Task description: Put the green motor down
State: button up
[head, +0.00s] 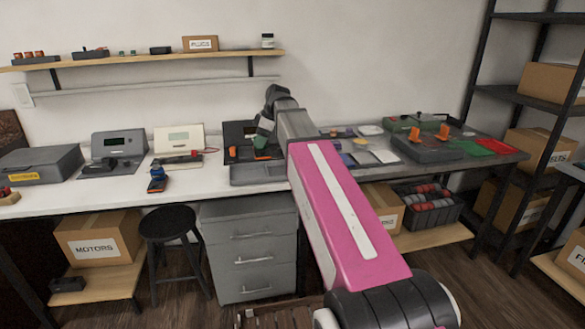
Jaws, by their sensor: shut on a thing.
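My arm reaches forward over the workbench, and my gripper (262,138) is at its far end, small and partly hidden by the arm. The motor is above the dark equipment at the middle of the bench. I cannot tell whether it touches anything below.
An orange item (262,154) lies below the gripper. A blue and orange tool (157,180) and several instruments stand on the bench to the left. A grey tray (428,149) and small parts lie to the right. A black stool (170,225) stands in front.

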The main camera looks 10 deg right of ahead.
jog(key=w+d+f, duration=0.1)
jog(key=d+f, duration=0.1)
jog(key=d, duration=0.1)
jog(key=w+d+f, duration=0.1)
jog(key=d+f, duration=0.1)
jog(key=d, duration=0.1)
jog(key=d+f, duration=0.2)
jog(key=d, duration=0.1)
jog(key=shift+w+d, duration=0.2)
jog(key=shift+w, duration=0.2)
jog(key=shift+f, duration=1.95)
jog(key=shift+f, duration=0.1)
jog(key=o, duration=0.9)
jog(key=shift+o, duration=0.2)
jog(key=v, duration=1.2)
jog(key=shift+d, duration=0.1)
